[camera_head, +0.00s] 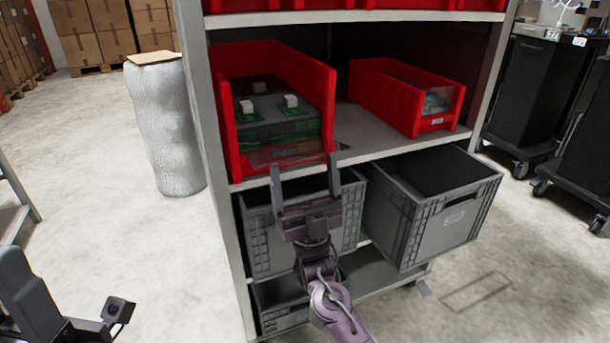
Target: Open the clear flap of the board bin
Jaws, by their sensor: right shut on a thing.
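The board bin (325,100) is the red open-front bin at the left of the middle shelf. It holds green boards (262,128) with white blocks on top. The clear flap (283,153) is a see-through pane low at the bin's front, partly hard to make out. My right gripper (305,174) is at the front of this bin, its two fingers pointing up at the flap, one on each side. It is shut on the clear flap, though the contact itself is hard to see. Part of my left gripper (65,318) shows at the lower left, away from the shelf; its fingers are unclear.
Another red bin (388,95) stands to the right on the same shelf. Grey crates (412,222) sit below, the right one jutting out and tilted. A grey upright (208,140) stands just left of the board bin. The floor in front is clear.

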